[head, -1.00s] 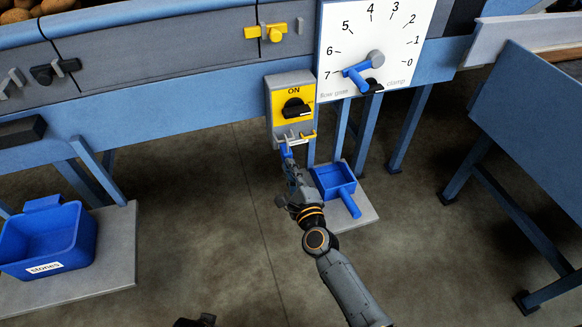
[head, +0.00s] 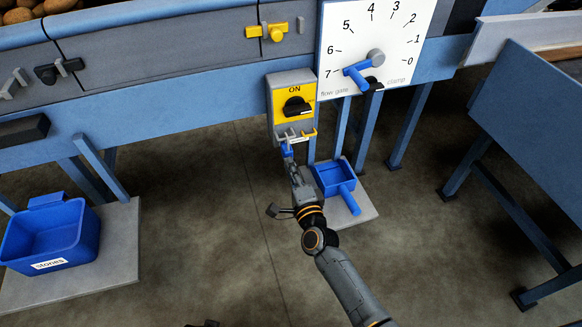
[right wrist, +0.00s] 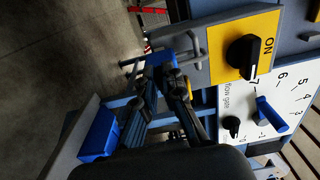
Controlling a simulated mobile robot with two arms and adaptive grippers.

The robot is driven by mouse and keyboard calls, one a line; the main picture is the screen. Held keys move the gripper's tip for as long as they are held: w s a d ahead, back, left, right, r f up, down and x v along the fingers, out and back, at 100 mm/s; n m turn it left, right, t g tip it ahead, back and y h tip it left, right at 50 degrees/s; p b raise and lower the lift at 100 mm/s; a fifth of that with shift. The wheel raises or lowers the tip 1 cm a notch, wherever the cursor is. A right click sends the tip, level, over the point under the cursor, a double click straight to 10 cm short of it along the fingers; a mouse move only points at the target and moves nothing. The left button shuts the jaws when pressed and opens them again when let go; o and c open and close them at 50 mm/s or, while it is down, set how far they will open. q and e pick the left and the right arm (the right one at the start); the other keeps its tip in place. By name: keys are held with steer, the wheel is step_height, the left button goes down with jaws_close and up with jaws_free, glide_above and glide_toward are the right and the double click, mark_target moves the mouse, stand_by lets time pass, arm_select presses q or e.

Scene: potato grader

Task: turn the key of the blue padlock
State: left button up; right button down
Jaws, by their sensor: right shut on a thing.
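The blue padlock (head: 288,150) hangs from the bar under the yellow switch box. It also shows in the right wrist view (right wrist: 176,51), just past my fingertips. My right gripper (right wrist: 172,72) reaches it from below and is shut at its lower side, where the key sits. The key itself is hidden between the fingers, so its angle cannot be told. In the head view my right gripper (head: 290,162) is narrow and touches or nearly touches the padlock. My left gripper does not show clearly; only a dark sliver is at the bottom edge.
The switch box (head: 293,96) has a black knob at ON. A dial plate (head: 345,45) with a blue lever is right of it. A blue scoop-like tray (head: 334,178) stands below on a grey slab. A blue stones bin (head: 50,235) is at left.

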stand_by(0.3)
steer(key=c, duration=1.5)
jaws_free()
steer(key=shift+o, duration=0.2)
steer(key=v, duration=1.2)
